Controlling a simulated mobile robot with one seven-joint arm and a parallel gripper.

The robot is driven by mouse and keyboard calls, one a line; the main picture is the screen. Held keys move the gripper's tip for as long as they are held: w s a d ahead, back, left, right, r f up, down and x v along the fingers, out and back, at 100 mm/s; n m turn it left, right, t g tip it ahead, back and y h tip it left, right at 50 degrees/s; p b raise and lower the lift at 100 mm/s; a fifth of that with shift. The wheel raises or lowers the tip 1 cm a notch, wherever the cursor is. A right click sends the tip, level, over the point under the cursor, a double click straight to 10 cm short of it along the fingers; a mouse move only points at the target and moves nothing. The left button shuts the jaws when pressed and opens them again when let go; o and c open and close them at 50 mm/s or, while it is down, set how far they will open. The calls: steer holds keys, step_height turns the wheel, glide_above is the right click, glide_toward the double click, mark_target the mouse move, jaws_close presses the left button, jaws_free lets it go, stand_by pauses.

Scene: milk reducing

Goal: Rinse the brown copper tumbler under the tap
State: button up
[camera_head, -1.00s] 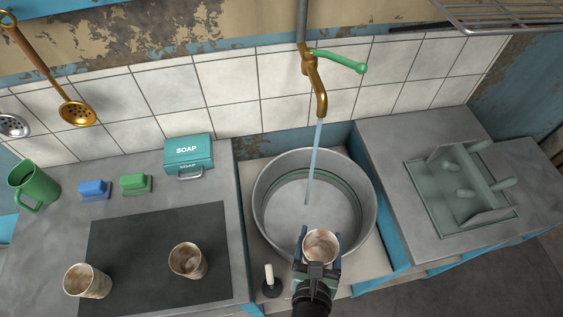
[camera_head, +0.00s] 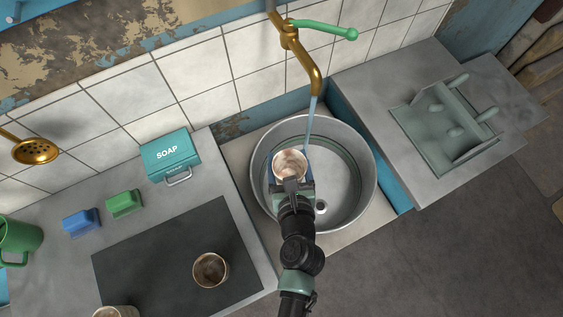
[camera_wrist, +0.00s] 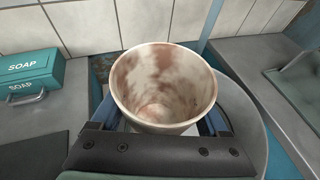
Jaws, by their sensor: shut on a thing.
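My gripper (camera_head: 291,178) is shut on a tumbler (camera_head: 289,164), which it holds upright over the round metal basin (camera_head: 364,180). The tumbler is brown with whitish patches, and its open mouth and stained inside show in the wrist view (camera_wrist: 166,85). The brass tap (camera_head: 305,65) with a green lever (camera_head: 325,28) is above and behind. A stream of water (camera_head: 311,123) falls from it, just right of and behind the tumbler in the head view.
Another similar tumbler (camera_head: 211,270) stands on the dark mat (camera_head: 130,258) at left; one more (camera_head: 115,312) is cut off below. A soap box (camera_head: 170,156), green sponge (camera_head: 124,204), blue sponge (camera_head: 81,223) and green mug (camera_head: 18,240) stand behind. A rack (camera_head: 455,130) is at right.

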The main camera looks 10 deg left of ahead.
steer(key=w+d+f+b, duration=0.2)
steer(key=w+d+b, duration=0.1)
steer(key=w, duration=0.8)
steer(key=shift+d+f+b, duration=0.15)
steer(key=shift+d+b, duration=0.2)
steer(key=shift+b, duration=0.55)
steer(key=shift+w, duration=0.1)
steer(key=shift+d, duration=0.1)
steer(key=shift+s+d, duration=0.2)
steer(key=shift+d, duration=0.3)
steer(key=s+a+p, duration=0.2)
steer(key=s+p, duration=0.1)
steer(key=s, duration=0.4)
steer(key=shift+s+a, duration=0.3)
steer(key=shift+a, duration=0.05)
